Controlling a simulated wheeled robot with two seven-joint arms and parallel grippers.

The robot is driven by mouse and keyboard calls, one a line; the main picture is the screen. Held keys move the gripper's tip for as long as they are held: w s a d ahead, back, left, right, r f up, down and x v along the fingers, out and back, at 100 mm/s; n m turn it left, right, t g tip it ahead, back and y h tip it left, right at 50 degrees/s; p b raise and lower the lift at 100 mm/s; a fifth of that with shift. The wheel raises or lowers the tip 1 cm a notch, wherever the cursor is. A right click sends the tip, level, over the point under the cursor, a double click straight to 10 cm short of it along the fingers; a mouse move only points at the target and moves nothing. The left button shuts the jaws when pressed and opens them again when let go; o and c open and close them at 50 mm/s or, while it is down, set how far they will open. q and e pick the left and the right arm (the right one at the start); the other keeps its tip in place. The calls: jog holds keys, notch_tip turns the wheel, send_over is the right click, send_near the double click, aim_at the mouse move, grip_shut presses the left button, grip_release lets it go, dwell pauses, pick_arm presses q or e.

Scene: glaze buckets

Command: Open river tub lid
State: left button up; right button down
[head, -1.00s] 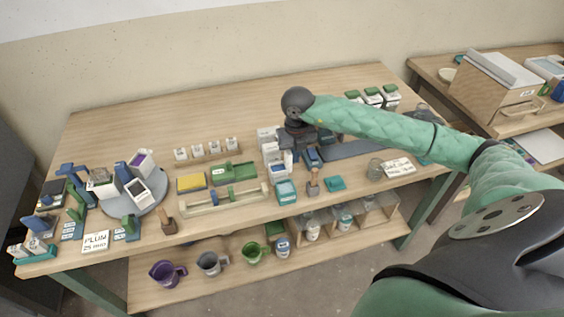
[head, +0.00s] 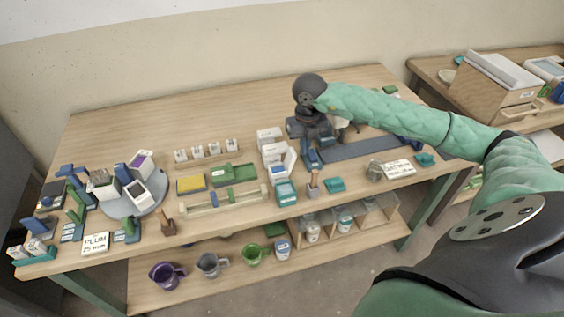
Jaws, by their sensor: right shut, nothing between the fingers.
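White tubs stand in a row at the middle of the bench; their labels are too small to read, so I cannot tell which is the river tub. One white tub with blue inside (head: 277,170) has a white flap-like lid (head: 290,161) tilted up at its right side. My right gripper (head: 314,145) points down just right of that tub, apart from the lid. It is shut and empty, partly hidden by its own dark wrist. A blue block (head: 312,159) sits just below it. My left gripper is out of view.
A teal container (head: 286,193) stands in front of the tubs, with a small wooden-handled brush (head: 313,185) beside it. A dark blue-grey mat (head: 365,149) lies to the right. A grey turntable (head: 150,206) with tubs is at left. The bench's back left is clear.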

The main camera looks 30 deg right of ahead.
notch_tip(320, 180, up, 4)
jog(key=shift+r+p, duration=0.15)
jog(key=shift+p, duration=0.3)
dwell(0.8)
